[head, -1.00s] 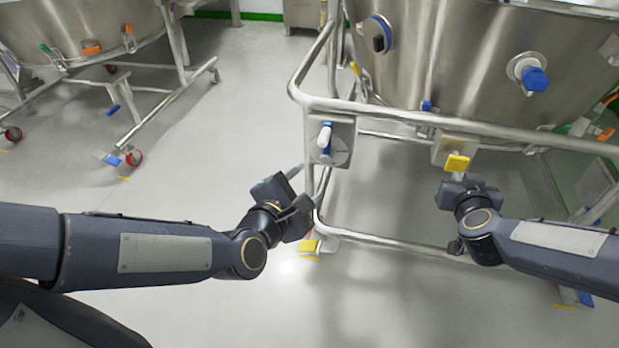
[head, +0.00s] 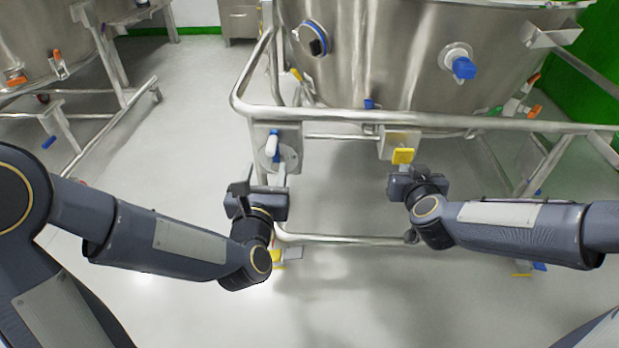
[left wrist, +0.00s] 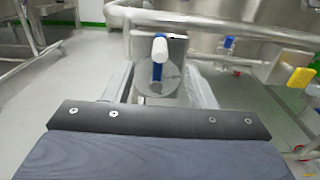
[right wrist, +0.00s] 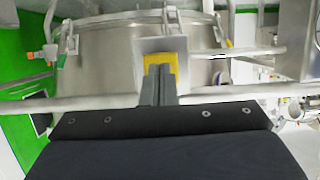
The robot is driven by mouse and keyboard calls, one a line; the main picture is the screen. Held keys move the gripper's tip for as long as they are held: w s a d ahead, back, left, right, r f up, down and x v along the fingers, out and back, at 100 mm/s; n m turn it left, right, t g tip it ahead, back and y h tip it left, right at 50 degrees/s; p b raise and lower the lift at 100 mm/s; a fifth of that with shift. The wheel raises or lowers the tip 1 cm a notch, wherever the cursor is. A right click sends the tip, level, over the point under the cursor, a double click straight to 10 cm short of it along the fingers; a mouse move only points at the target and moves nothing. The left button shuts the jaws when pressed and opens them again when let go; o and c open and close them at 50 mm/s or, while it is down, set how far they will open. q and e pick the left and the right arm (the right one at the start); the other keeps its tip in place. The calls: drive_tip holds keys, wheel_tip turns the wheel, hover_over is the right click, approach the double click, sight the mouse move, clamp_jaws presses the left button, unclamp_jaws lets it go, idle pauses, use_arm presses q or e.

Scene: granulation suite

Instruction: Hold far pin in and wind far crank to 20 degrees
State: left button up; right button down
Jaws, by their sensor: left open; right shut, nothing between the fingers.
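The crank, with a white grip and blue arm (head: 272,147) on a round grey plate, sits on the left of the frame below the vessel; the left wrist view also shows it (left wrist: 159,56). My left gripper (head: 262,180) is just below and in front of it, open, its fingers either side of the crank plate in the wrist picture. The yellow pin knob (head: 403,156) sticks out of a steel box at the middle of the rail. My right gripper (head: 405,170) is shut and empty, fingertips overlapping the knob (right wrist: 153,62) in its wrist view; I cannot tell whether they touch.
A steel tube rail (head: 350,116) runs above crank and pin, with a lower tube (head: 340,239) beneath. The steel vessel (head: 390,60) hangs behind, with a blue-capped port (head: 463,67). Another wheeled frame (head: 105,95) stands left. Floor between is clear.

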sight(270, 154)
use_arm(q)
drive_tip(key=w, duration=0.8)
drive_tip(key=shift+w, duration=0.15)
idle(1.5)
use_arm(e)
drive_tip(key=shift+w, duration=2.05)
use_arm(q)
clamp_jaws()
